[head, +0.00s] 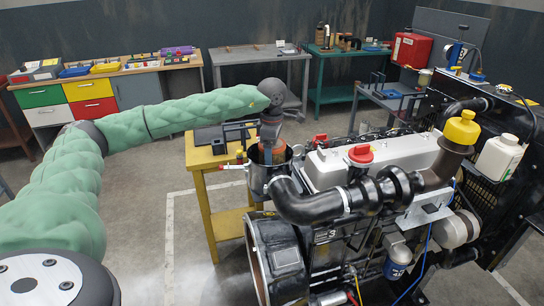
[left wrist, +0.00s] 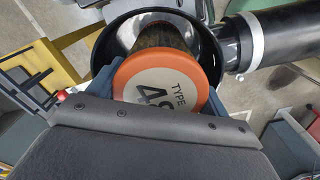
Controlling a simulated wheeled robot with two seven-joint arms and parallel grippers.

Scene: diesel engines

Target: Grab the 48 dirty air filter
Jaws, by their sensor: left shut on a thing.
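The air filter (left wrist: 165,78) has an orange rim and a pale end face marked "TYPE 4" with a partly covered digit. Its dark, dirty side shows in the left wrist view. It sits at the mouth of the round metal filter housing (left wrist: 108,48), its end face toward my wrist. My left gripper (left wrist: 160,98) is shut on the filter, one blue-grey finger on each side. In the head view, my left gripper (head: 270,138) points down over the housing (head: 258,183), and the orange rim shows below it. How deep the filter sits is hard to tell. My right gripper is not in view.
The diesel engine (head: 350,165) fills the right, with a black intake pipe (head: 310,204) joining the housing. A yellow table (head: 200,158) with dark trays stands behind the housing. Workbenches (head: 130,75) line the back wall. Open floor (head: 140,215) lies left of the engine.

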